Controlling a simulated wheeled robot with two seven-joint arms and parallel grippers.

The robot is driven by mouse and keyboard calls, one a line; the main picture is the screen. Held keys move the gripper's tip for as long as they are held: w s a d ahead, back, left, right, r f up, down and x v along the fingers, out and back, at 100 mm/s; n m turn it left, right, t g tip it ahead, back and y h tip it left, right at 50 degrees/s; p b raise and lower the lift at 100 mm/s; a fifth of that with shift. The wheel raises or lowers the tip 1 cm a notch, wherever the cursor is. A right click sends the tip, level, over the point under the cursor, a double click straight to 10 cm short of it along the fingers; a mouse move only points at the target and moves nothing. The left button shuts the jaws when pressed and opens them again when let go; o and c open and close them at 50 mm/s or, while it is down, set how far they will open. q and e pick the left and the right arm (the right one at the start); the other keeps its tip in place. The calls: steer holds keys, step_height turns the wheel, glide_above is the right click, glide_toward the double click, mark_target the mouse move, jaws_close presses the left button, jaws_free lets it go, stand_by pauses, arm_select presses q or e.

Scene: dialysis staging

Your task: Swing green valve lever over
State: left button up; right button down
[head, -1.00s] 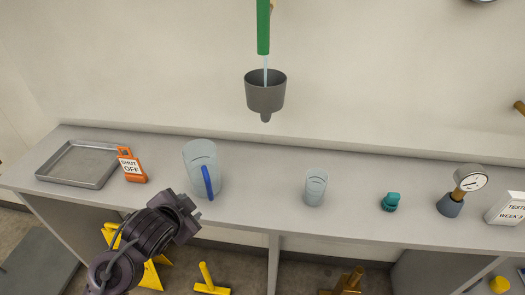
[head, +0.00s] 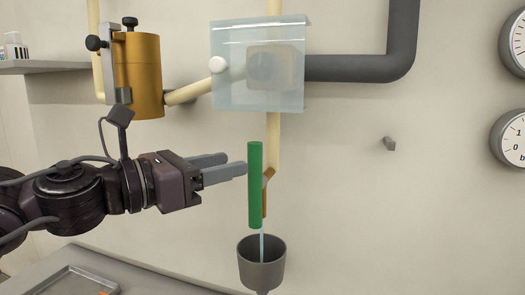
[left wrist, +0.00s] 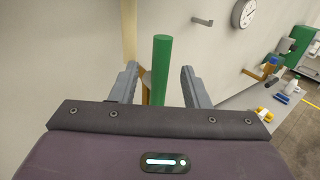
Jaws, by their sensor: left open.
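The green valve lever (head: 255,185) hangs upright, pointing down, on the tan pipe at the wall, above a grey funnel cup (head: 262,262). A thin stream of water runs from behind its lower end into the cup. My left gripper (head: 235,170) is open, with its fingers pointing right and their tips close to the lever's upper part. In the left wrist view the lever (left wrist: 161,72) stands between the two open fingers, slightly beyond or level with their tips; contact cannot be told. My right gripper is not in view.
A clear cover box (head: 257,90) sits on the pipes above the lever. A brass canister (head: 137,75) is at upper left, a dark grey pipe (head: 350,67) at upper right. A metal tray (head: 72,285) lies on the counter below. The wall right of the lever is mostly free.

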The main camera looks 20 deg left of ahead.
mark_target(249, 159)
arm_select(q)
steer(key=x, duration=0.1)
steer(key=p+x, duration=0.2)
steer(key=shift+w+d+r, duration=0.15)
steer(key=shift+d+r, duration=0.15)
steer(key=x, duration=0.1)
steer(key=p+x, duration=0.1)
steer(key=shift+w+d+f, duration=0.2)
steer(key=shift+w, duration=0.1)
steer(key=shift+w+f, duration=0.1)
steer(key=c, duration=0.4)
steer(key=shift+c, duration=1.2)
jaws_close()
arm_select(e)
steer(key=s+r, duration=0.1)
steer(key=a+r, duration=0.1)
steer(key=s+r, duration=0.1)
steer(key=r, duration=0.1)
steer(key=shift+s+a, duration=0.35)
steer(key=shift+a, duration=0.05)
